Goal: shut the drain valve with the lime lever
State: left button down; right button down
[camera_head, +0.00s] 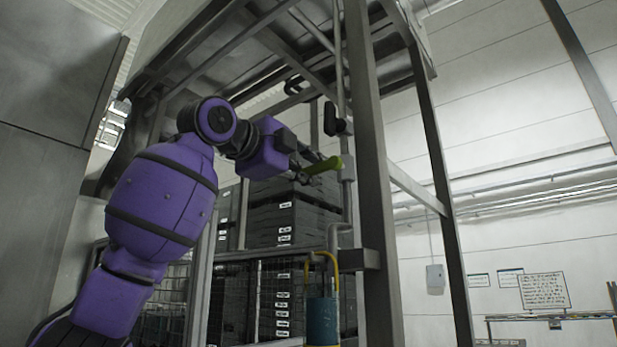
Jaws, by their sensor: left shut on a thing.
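My left arm is purple and comes in from the left. My left gripper (307,174) is shut on the lever at its left end. The valve body behind the lever is small and hard to make out. My right gripper is not in view.
A thick grey metal post (372,190) stands just right of the pipe. Stacked dark crates (290,222) stand behind the lever. A teal cylinder (322,318) with a yellow pipe is below.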

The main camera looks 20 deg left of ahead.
pick_arm(q)
jog(key=shift+r+m, duration=0.15)
jog(key=shift+m, duration=0.15)
jog(key=c, duration=1.6)
grip_release()
jog(key=shift+c, duration=0.2)
jog(key=v, duration=1.2)
